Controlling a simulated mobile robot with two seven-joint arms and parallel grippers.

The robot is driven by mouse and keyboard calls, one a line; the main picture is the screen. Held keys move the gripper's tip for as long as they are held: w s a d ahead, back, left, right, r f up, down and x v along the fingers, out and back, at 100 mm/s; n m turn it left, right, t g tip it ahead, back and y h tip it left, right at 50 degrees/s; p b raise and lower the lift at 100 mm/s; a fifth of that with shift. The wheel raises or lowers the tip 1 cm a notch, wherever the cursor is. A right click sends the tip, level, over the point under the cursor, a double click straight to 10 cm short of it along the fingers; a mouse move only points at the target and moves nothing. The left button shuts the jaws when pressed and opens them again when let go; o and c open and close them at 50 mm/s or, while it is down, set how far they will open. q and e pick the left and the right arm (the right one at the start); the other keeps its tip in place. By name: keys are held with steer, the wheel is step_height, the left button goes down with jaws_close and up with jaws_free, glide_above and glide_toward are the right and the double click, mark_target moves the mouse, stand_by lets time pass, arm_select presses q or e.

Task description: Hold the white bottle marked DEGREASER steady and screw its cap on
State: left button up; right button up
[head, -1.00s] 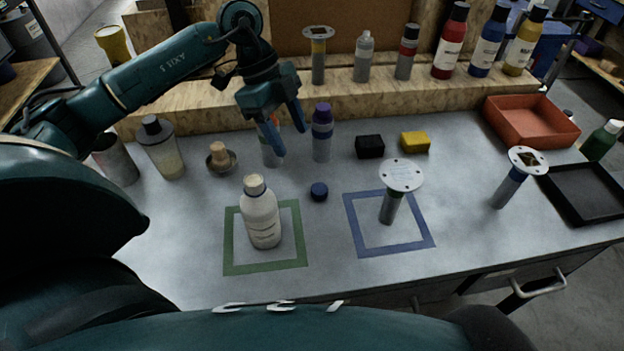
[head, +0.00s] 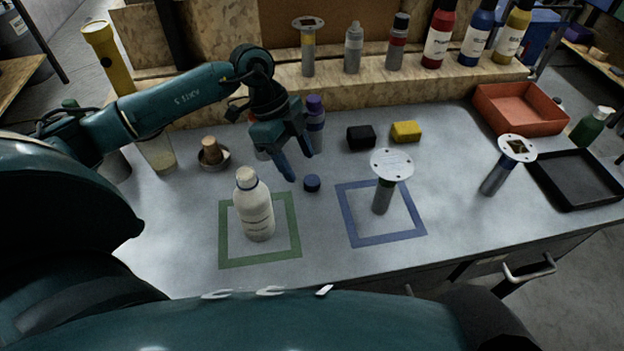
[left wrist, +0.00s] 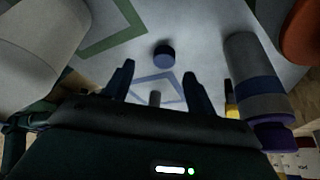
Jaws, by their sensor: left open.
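The white bottle (head: 257,216) stands upright inside the green square outline on the bench. Its label is too small to read, and its top is a pale neck. A small dark blue cap (head: 312,183) lies on the bench to the right of the bottle. My left gripper (head: 299,168) is open and empty, low over the bench just behind and above the cap. In the left wrist view the cap (left wrist: 164,55) shows beyond the open fingers (left wrist: 157,77), with a pale bottle at upper left. My right gripper is not in view.
A purple-capped bottle (head: 315,128) stands close behind the left gripper. Black (head: 361,137) and yellow (head: 405,131) blocks lie to its right. A disc-topped post (head: 383,196) stands in the blue square (head: 353,240). An orange bin (head: 520,127) and black tray (head: 578,201) are at right.

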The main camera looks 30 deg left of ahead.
mark_target(310, 179)
arm_select(q)
steer(key=x, duration=0.5)
steer(key=shift+w+d+f+p, duration=0.1)
steer(key=shift+w+d+p, duration=0.05)
steer(key=shift+w+p, duration=0.25)
steer(key=shift+c, duration=0.6)
steer(key=c, duration=0.9)
